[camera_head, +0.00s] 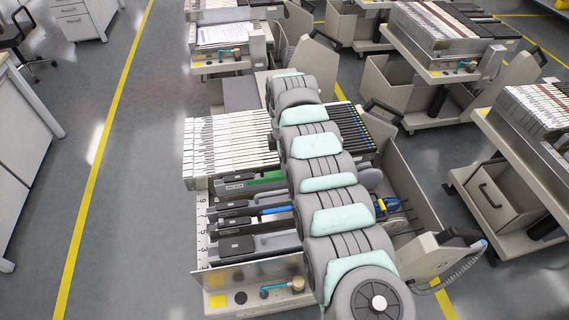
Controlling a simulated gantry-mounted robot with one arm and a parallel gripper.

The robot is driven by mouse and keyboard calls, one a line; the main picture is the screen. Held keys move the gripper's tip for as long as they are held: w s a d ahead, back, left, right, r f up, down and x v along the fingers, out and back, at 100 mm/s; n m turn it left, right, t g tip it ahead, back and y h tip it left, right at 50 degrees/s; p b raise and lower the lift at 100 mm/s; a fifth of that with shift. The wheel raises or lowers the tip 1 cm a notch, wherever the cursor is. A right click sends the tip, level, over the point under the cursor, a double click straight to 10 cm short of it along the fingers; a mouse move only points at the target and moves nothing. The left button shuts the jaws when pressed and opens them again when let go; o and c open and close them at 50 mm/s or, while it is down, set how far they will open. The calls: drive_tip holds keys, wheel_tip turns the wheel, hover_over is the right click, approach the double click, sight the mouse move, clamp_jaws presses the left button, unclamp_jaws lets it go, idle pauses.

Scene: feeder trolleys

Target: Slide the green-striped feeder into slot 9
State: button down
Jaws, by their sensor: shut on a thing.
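The green-striped feeder (266,179) shows in the trolley's front bay, with a dark body and a bright green stripe. It lies lengthwise across the bay, just in front of the packed white feeders. Its right part is hidden behind my arm. A numbered strip (202,225) along the bay's left edge shows 9, 7, 5 and 3. The 9 is close to the green-striped feeder's left end, but I cannot tell how far the feeder is seated in a slot. My gripper is hidden by my own arm, which crosses the trolley.
A blue-striped feeder (277,210) and other dark feeders (235,246) lie nearer in the same bay. White feeders (230,145) fill the space behind. A blue and yellow part (386,206) sits right of my arm. Other trolleys (440,45) stand behind and right. The left floor is clear.

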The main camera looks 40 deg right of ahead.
sight(275, 167)
drive_tip(key=shift+f, duration=0.45)
idle(0.4)
drive_tip(key=shift+w+a+p, duration=0.25)
drive_tip(key=shift+w+a, duration=0.15)
drive_tip(key=shift+a, duration=0.2)
drive_tip(key=shift+w+a+p, duration=0.2)
drive_tip(key=shift+w+a, duration=0.2)
drive_tip(key=shift+a, duration=0.2)
idle(0.4)
drive_tip(key=c, duration=1.6)
unclamp_jaws()
drive_tip(key=shift+c, duration=0.2)
drive_tip(key=shift+o, duration=1.3)
